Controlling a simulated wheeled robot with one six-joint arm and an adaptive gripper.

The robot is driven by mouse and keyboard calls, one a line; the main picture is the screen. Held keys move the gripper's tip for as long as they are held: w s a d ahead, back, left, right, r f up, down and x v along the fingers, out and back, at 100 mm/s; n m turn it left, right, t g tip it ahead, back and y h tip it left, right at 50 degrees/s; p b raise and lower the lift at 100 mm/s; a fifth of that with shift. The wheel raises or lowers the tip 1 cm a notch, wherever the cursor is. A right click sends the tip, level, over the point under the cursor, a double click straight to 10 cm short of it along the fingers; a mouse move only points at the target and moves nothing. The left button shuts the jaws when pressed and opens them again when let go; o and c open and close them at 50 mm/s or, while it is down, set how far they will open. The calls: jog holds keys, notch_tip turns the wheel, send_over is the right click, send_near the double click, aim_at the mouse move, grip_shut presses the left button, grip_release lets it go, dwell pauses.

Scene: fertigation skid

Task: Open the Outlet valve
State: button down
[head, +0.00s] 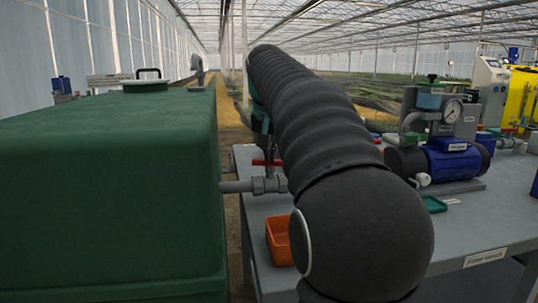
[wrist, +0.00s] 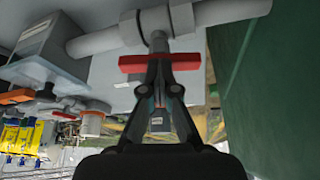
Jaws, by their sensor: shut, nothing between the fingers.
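A grey valve (head: 268,185) with a red bar handle (head: 267,162) sits on the grey pipe (head: 235,187) from the green tank (head: 110,185). In the wrist view the red handle (wrist: 131,63) lies roughly along the pipe (wrist: 225,12), with its stem (wrist: 158,42) behind. My gripper (wrist: 160,58) is shut and empty, its fingertips overlapping the middle of the handle in view. I cannot tell whether they touch it. No readable label shows on this valve.
A grey bench (head: 460,225) carries an orange bin (head: 280,242), a blue pump (head: 455,162) and a pressure gauge (head: 452,111). The green tank wall (wrist: 265,100) is close on the right in the wrist view. A yellow tank (head: 522,98) stands at the far right.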

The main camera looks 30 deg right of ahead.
jog(key=shift+w+d+f, duration=0.1)
jog(key=shift+f, duration=0.5)
jog(key=shift+d+r+n+p, duration=0.1)
jog(key=shift+r+n+p, duration=0.05)
jog(key=shift+n+p, duration=0.5)
jog(key=shift+f+n+y+p, duration=0.2)
jog(key=shift+n+y+p, duration=0.3)
jog(key=shift+n, duration=0.55)
jog(key=c, duration=0.7)
grip_release()
jog(key=shift+w+d+f, duration=0.1)
jog(key=o, duration=0.7)
jog(key=shift+r, duration=0.2)
jog(key=shift+r, duration=0.15)
